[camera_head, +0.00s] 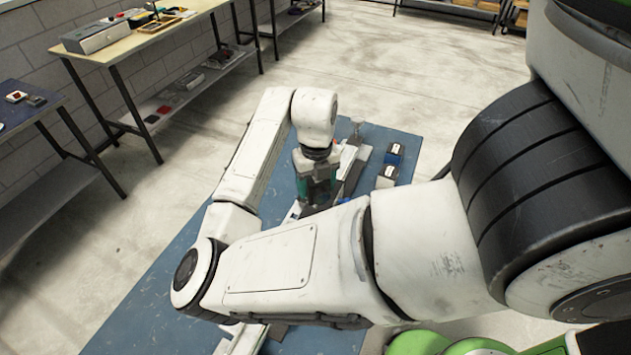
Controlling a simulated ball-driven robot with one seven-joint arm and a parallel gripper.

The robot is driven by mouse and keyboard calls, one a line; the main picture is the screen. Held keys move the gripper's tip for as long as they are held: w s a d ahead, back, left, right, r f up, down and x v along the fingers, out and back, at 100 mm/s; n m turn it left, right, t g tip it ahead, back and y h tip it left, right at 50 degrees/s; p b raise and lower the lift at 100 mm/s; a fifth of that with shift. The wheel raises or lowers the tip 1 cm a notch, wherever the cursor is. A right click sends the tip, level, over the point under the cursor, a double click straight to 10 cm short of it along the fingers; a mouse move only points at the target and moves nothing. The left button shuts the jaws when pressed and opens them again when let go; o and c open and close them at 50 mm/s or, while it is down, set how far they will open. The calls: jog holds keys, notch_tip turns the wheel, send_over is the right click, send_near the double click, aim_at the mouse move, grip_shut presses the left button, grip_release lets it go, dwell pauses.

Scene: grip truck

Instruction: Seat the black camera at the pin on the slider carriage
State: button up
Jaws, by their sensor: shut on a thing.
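My gripper (318,190) is over the blue table, mostly seen from above and behind. It is shut on a dark thing low between its greenish fingers, which looks like the black camera, but the fingers and my arm hide most of it. A long dark rail, which looks like the slider (353,177), runs beside the gripper on its right. The carriage and its pin cannot be made out. I cannot tell whether the held thing touches the slider.
My forearm covers the table's middle. Workbenches (130,42) stand along the left wall.

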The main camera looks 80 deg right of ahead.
jog(key=shift+f+b, duration=2.65)
jog(key=shift+f, duration=0.9)
jog(key=o, duration=1.4)
jog(key=shift+c, duration=0.2)
notch_tip(320, 180, up, 11)
jog(key=shift+f+b, duration=0.1)
jog(key=shift+b, duration=0.4)
